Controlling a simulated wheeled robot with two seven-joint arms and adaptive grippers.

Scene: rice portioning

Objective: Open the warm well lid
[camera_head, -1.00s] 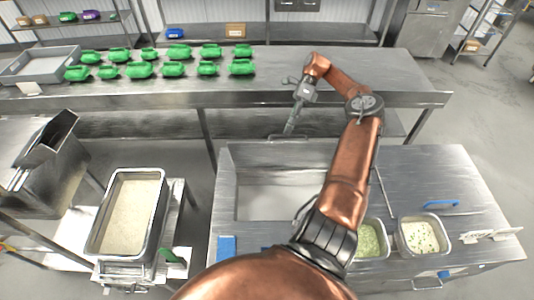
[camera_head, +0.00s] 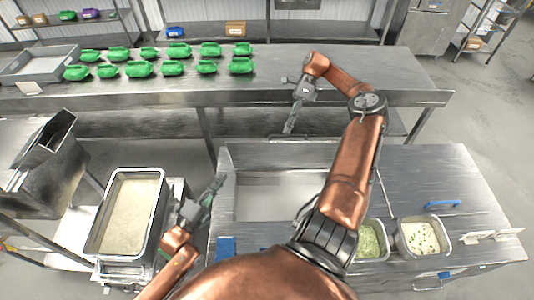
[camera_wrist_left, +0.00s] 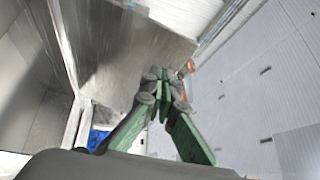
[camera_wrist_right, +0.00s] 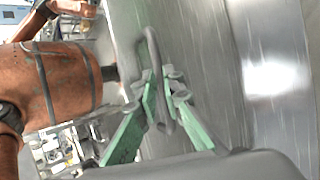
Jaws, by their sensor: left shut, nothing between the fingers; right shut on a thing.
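My right gripper (camera_head: 289,127) is shut on the grey bar handle of the warm well lid, behind the well's opening. In the right wrist view, the green fingers (camera_wrist_right: 160,80) close around the handle (camera_wrist_right: 152,45). The metal lid (camera_wrist_right: 195,60) shows beside it. In the head view, the lid (camera_head: 285,156) is at the back of the rectangular warm well (camera_head: 270,195), whose pale interior is exposed. My right arm covers the well's right part. My left gripper (camera_head: 217,188) is shut and empty by the well's left edge; its fingers also show in the left wrist view (camera_wrist_left: 165,88).
A deep rice pan (camera_head: 158,215) stands left of the counter. Two small containers of green (camera_head: 370,240) and pale food (camera_head: 421,238) sit at the right. A blue-handled utensil (camera_head: 443,204) lies on the counter.

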